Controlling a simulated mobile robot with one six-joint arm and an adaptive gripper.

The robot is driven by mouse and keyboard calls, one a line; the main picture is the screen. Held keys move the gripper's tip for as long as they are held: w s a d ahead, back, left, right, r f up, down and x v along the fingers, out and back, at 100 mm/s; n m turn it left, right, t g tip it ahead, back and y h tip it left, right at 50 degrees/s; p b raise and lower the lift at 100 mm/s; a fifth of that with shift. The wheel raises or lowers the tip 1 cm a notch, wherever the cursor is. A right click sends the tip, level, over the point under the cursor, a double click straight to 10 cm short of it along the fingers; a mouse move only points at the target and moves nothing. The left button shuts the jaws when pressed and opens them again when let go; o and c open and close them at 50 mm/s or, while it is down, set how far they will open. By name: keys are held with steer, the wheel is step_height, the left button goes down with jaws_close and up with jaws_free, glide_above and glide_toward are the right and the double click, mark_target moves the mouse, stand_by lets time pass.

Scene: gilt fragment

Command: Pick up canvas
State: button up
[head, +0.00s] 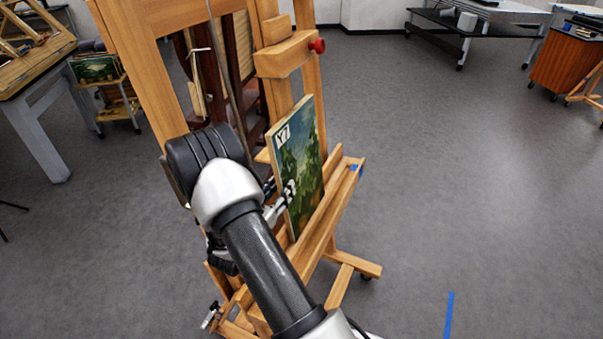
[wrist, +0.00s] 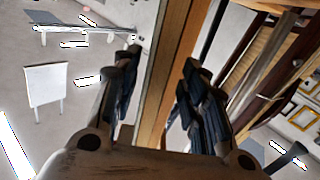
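The canvas (head: 305,165), a green landscape painting with a white label in its upper left corner, stands upright on the ledge of a wooden easel (head: 335,205). My gripper (head: 278,188) is at the canvas's left edge, about mid-height, with one finger showing in front of the painted face. In the wrist view, the two dark fingers of my gripper (wrist: 160,85) are apart, one on each side of a long wood-coloured edge (wrist: 165,75), which looks like the canvas's side. Narrow gaps seem to show beside it. My arm hides the lower left of the easel.
The easel's upright and a clamp with a red knob (head: 317,46) rise just behind and above the canvas. A dark wooden frame (head: 240,50) stands behind the easel. Tables (head: 45,110) are at the far left and back right.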

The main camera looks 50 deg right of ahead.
mark_target(301, 171)
steer(key=x, duration=0.3)
steer(key=b+x, duration=0.1)
steer(key=x, duration=0.1)
steer(key=shift+s+f, duration=0.1)
steer(key=shift+s, duration=0.25)
steer(key=shift+w+d, duration=0.15)
steer(key=shift+d, duration=0.2)
jaws_close()
